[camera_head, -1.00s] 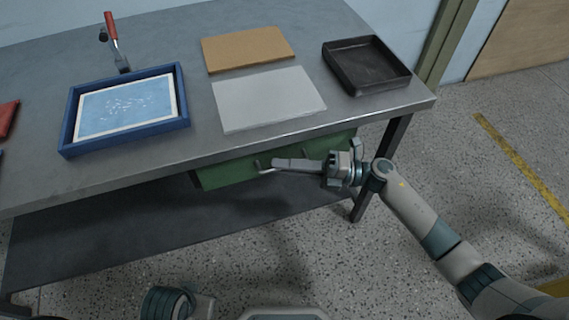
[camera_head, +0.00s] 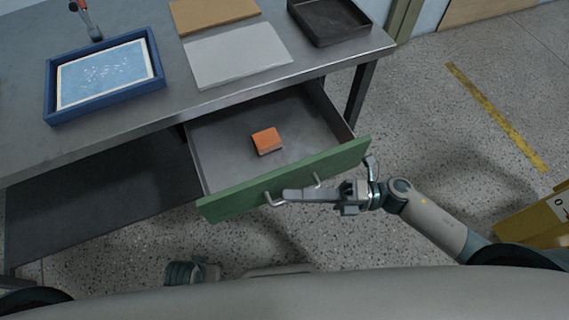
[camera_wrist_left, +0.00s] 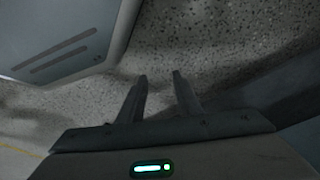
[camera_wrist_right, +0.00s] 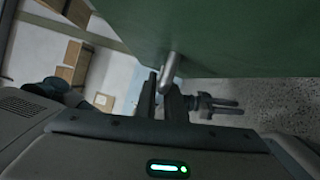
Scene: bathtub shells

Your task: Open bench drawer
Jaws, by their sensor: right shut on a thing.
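The bench drawer (camera_head: 225,135) is pulled well out from under the grey bench top, and its inside shows in the head view. It has a green front (camera_head: 335,164) with a metal bar handle (camera_head: 273,199). My right gripper (camera_head: 284,195) is at the front and shut on the handle. In the right wrist view the handle (camera_wrist_right: 171,68) sits between the fingertips against the green front. An orange block (camera_head: 267,141) lies on the drawer floor. My left gripper (camera_wrist_left: 160,78) is open and empty above the speckled floor, as the left wrist view shows.
The bench top (camera_head: 190,90) carries a blue-framed tray (camera_head: 158,68), a grey sheet (camera_head: 238,55), a brown board (camera_head: 212,12) and a black tray (camera_head: 340,38). A yellow box (camera_head: 540,215) stands at the right. Floor is clear between it and the bench.

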